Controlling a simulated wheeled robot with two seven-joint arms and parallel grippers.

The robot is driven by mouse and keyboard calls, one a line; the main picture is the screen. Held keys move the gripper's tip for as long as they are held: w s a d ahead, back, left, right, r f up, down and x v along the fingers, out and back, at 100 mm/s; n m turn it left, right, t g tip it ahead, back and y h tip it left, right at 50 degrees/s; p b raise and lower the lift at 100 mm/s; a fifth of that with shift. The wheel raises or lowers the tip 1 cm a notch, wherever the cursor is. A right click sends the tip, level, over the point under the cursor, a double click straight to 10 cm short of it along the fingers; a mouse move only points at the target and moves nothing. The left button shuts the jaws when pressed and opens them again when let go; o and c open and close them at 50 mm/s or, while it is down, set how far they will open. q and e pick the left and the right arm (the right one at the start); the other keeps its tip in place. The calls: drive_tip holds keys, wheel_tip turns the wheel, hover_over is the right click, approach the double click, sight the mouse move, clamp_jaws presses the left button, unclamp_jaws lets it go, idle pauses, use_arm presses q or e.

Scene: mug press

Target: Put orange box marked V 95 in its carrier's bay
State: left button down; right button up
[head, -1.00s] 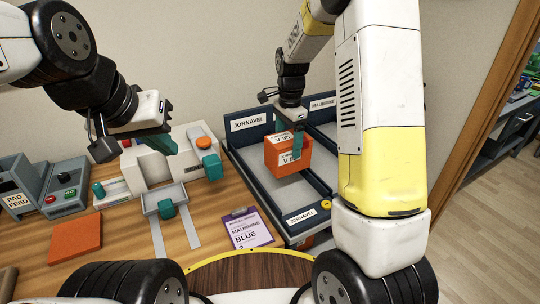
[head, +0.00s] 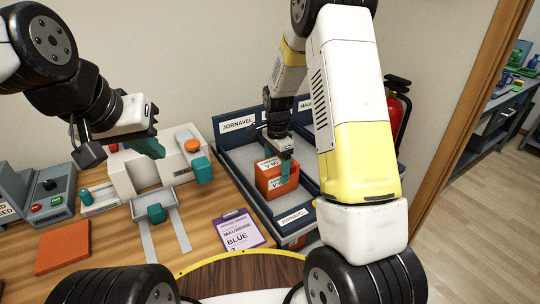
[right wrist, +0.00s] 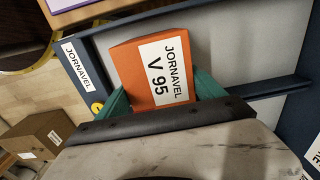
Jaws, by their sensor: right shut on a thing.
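The orange box (head: 272,183) bears a white label reading JORNAVEL V 95, clear in the right wrist view (right wrist: 138,68). My right gripper (head: 282,160) is shut on it, with teal fingers on both sides of the box. The box is at the bay marked JORNAVEL (head: 238,124) of the dark blue carrier. I cannot tell whether it touches the bay's floor. A second JORNAVEL label (head: 294,215) is on the bay's front edge. My left gripper (head: 145,148) hangs empty above the table beside the white press; its finger gap is not clear.
A second bay, labelled MAUBRINE, lies to the right, partly hidden by my right arm. A purple clipboard (head: 240,231) reading MAUBRINE BLUE lies left of the carrier. A white press (head: 142,168), an orange pad (head: 63,247) and a grey button box (head: 47,190) are further left.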

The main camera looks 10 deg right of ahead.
drive_tip(key=o, duration=1.7)
drive_tip(key=shift+f, duration=0.1)
wheel_tip(320, 180, up, 12)
drive_tip(key=s+d+r+n+t+y, duration=0.1)
drive_tip(key=s+r+n+t+y, duration=0.15)
drive_tip(key=s+r+n, duration=0.65)
drive_tip(key=shift+s+d+r+n+t, duration=0.1)
drive_tip(key=shift+s+r+n+t, duration=0.7)
drive_tip(key=shift+s, duration=1.85)
drive_tip(key=shift+s+a+r+n+t, duration=0.1)
drive_tip(key=shift+s+r+n+t, duration=0.35)
drive_tip(key=shift+s+r+n, duration=1.45)
drive_tip(key=shift+s+d+r+m+t, duration=0.1)
drive_tip(key=shift+s+r+t, duration=0.4)
drive_tip(key=shift+s, duration=2.9)
drive_tip(key=shift+f, duration=0.1)
